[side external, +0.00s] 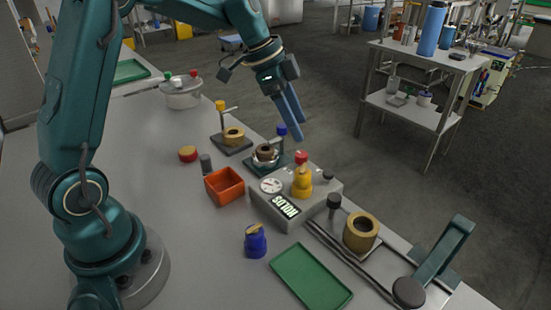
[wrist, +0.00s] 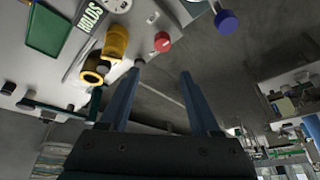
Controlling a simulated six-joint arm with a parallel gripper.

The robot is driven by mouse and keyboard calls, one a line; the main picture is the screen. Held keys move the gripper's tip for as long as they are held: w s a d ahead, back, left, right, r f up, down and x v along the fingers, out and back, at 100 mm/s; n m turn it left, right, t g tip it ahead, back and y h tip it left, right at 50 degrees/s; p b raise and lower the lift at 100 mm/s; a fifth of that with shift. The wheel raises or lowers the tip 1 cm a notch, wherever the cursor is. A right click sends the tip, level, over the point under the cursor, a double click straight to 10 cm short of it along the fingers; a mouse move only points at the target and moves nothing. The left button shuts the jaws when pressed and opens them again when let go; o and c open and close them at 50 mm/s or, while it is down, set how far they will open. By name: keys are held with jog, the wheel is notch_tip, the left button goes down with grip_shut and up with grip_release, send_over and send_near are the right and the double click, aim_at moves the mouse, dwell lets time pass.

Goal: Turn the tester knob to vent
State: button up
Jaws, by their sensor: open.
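The tester (side external: 266,207) is a grey box with a round gauge (side external: 271,186) and a dark label that seems to read "HOLDS". A yellow fitting (side external: 302,184) stands upright on it. A red knob (side external: 301,157) sits behind the fitting; the red knob also shows in the wrist view (wrist: 162,42). A small dark knob (side external: 327,176) is at the tester's right end. I cannot read any vent mark. My gripper (side external: 295,134) is open and empty, in the air above and behind the tester. In the wrist view its fingers (wrist: 161,74) are apart, with the red knob beyond them.
A brass ring (side external: 361,231) and a green lever (side external: 445,252) are right.

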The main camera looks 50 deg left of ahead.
aim_at(301, 154)
jog(key=shift+n+g, duration=0.3)
jog(key=f, duration=0.6)
jog(key=shift+w+a+f, duration=0.1)
jog(key=shift+w+f, duration=0.05)
jog(key=shift+w, duration=0.25)
jog(key=shift+w+d+f, duration=0.2)
jog(key=shift+f, duration=0.35)
grip_shut()
